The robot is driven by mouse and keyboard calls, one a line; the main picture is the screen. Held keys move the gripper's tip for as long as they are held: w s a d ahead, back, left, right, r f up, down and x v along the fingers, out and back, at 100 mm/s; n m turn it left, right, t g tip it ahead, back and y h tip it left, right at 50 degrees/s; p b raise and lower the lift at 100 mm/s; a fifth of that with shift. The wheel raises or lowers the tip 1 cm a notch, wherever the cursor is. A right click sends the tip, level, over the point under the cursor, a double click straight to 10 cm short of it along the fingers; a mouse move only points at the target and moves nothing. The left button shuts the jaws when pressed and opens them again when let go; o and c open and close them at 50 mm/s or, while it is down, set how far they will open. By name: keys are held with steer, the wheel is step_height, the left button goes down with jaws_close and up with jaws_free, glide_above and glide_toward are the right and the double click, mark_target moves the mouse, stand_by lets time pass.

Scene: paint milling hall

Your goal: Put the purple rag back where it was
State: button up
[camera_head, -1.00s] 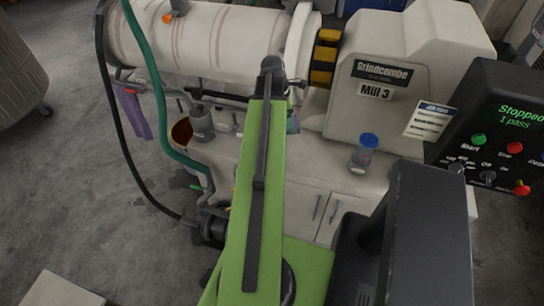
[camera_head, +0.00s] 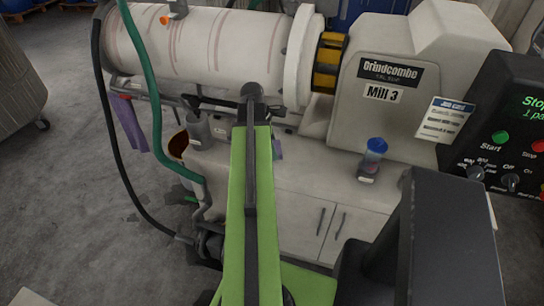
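A purple rag (camera_head: 131,124) hangs at the left, below the left end of the roller and beside the green hose. My green arm (camera_head: 250,190) reaches up the middle of the view, ending in a dark joint (camera_head: 252,91) in front of the machine. My gripper is hidden behind the arm, so its fingers and anything in them do not show. A small pale purple patch (camera_head: 277,148) shows just right of the arm; I cannot tell what it is.
The mill (camera_head: 430,60), marked Mill 3, fills the back. A blue-capped jar (camera_head: 371,160) stands on its ledge. A grey cup (camera_head: 198,130) and the green hose (camera_head: 158,110) are left of my arm. The control panel (camera_head: 505,130) is at the right. The left floor is clear.

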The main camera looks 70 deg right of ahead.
step_height(320, 180, down, 4)
steer(key=b, duration=0.4)
steer(key=shift+f, duration=0.15)
steer(key=shift+r, duration=0.2)
steer(key=shift+f, duration=0.15)
steer(key=o, duration=1.1)
steer(key=p+v, duration=1.1)
steer(key=v, duration=0.1)
steer(key=shift+p, duration=0.35)
